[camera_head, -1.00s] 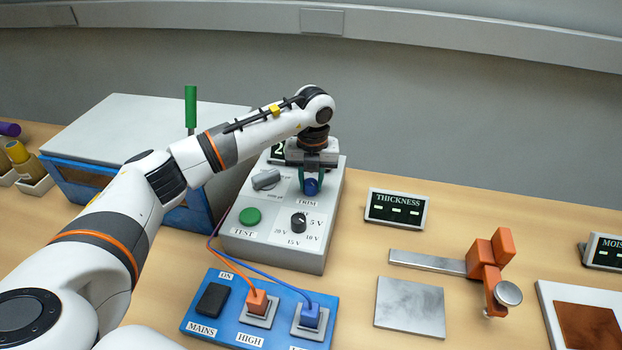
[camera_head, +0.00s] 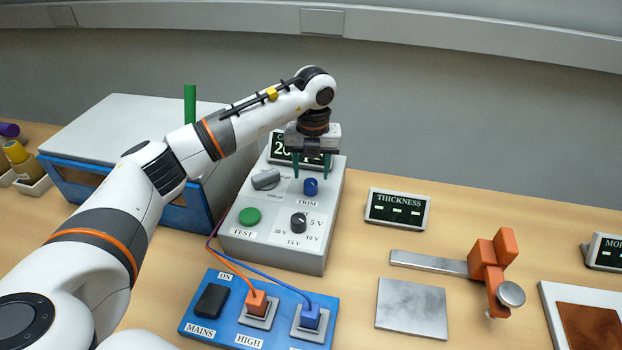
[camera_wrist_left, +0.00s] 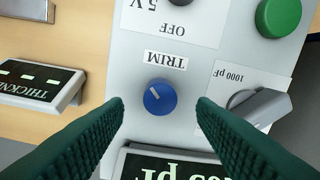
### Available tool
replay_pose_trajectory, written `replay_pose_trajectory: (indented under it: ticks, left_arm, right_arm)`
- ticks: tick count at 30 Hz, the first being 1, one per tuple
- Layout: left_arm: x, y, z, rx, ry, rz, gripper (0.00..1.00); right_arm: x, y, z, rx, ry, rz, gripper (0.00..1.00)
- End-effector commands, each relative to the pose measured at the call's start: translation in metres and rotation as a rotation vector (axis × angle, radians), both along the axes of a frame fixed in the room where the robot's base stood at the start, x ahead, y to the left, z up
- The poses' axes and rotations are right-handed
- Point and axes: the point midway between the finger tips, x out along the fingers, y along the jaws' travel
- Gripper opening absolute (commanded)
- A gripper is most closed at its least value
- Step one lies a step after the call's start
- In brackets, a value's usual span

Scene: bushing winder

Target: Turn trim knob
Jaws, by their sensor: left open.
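The blue trim knob (camera_head: 311,187) sits on the grey instrument box (camera_head: 275,240), just above the TRIM label. In the left wrist view the trim knob (camera_wrist_left: 160,97) shows a white pointer line toward its upper left. My left gripper (camera_head: 311,176) is open above and behind the knob in the head view. In the wrist view its green fingers (camera_wrist_left: 160,106) stand apart on either side of the knob, and nothing is seen between them touching it. My right gripper is not in view.
Around the knob on the box are a grey selector (camera_head: 265,180), a green TEST button (camera_head: 250,216), a black range knob (camera_head: 299,222) and a display (camera_head: 283,150), partly covered by my gripper. A THICKNESS display (camera_head: 397,208) stands to the right.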

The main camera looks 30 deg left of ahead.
Motion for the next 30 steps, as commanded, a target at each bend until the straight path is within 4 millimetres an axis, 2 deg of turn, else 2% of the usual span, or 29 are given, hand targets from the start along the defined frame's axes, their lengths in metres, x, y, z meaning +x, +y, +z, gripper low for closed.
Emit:
replay_pose_trajectory:
  ticks: [1, 6, 12, 18, 30]
  left_arm:
    - [0.001, 0.000, 0.010, 0.000, -0.007, 0.000, 0.52]
    - [0.002, -0.001, 0.047, -0.001, -0.006, 0.002, 0.52]
    - [0.002, -0.002, 0.077, 0.000, -0.004, 0.002, 0.52]
    - [0.001, -0.002, 0.087, 0.000, -0.002, 0.002, 0.52]
    - [0.001, -0.002, 0.086, 0.000, -0.001, 0.002, 0.52]
  right_arm:
    - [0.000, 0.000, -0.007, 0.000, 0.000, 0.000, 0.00]
    - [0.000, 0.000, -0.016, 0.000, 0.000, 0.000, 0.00]
    - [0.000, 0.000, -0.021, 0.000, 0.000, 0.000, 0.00]
    - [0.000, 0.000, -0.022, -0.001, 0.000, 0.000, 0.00]
    - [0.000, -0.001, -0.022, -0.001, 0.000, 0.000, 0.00]
